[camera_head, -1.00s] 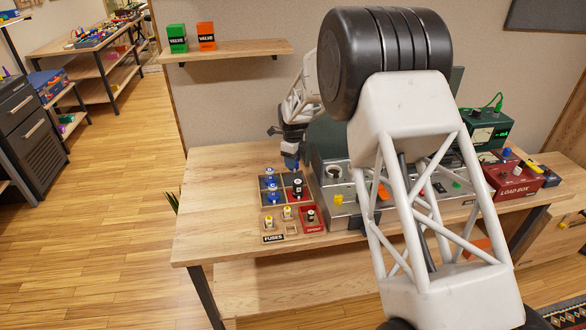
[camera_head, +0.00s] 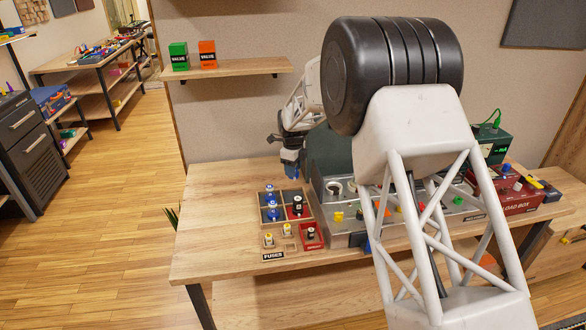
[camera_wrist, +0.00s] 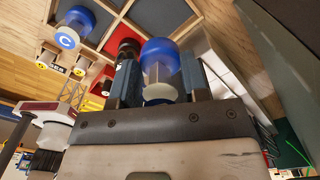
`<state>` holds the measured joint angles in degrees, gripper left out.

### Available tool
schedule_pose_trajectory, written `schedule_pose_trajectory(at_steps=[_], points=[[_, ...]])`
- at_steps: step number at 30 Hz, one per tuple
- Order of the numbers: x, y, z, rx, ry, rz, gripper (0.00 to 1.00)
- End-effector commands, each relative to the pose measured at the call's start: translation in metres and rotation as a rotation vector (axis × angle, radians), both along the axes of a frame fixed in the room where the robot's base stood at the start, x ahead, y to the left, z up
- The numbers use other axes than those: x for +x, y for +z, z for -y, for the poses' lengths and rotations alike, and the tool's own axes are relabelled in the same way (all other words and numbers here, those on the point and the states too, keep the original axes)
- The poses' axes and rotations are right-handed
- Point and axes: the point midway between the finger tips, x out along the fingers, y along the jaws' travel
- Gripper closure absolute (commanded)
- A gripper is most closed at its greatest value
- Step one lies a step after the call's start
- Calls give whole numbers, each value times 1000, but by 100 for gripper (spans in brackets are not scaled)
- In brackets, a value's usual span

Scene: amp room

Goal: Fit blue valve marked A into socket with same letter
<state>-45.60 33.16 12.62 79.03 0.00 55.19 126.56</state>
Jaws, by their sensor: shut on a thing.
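My gripper (camera_wrist: 150,85) is shut on a blue-topped valve (camera_wrist: 160,62) with a clear body; no letter on it is readable. In the head view my gripper (camera_head: 291,168) hangs above the back right of the valve tray (camera_head: 262,215), near the amp chassis. Another blue valve marked C (camera_wrist: 72,28) stands in a tray compartment in the wrist view. Blue valves (camera_head: 272,203) show in the tray's left part in the head view. A round socket (camera_head: 334,188) is on the chassis top at left; its letter is not readable. My arm hides much of the chassis.
A dark-topped valve (camera_head: 297,203) stands in the red compartment. Small fuses (camera_head: 286,231) sit in the tray's front part. The amp chassis (camera_head: 345,232) is right of the tray. A red load box (camera_head: 510,195) stands further right. The bench's left end (camera_head: 215,220) is clear.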

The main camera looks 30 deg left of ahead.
Motion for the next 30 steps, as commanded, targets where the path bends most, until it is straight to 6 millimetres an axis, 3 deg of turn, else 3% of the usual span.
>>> schedule_pose_trajectory(at_steps=[8,20,30], points=[[7,12,5,1,-6,1,82],[40,70,31,1,-34,2,82],[62,66,92,-1,-8,-1,82]])
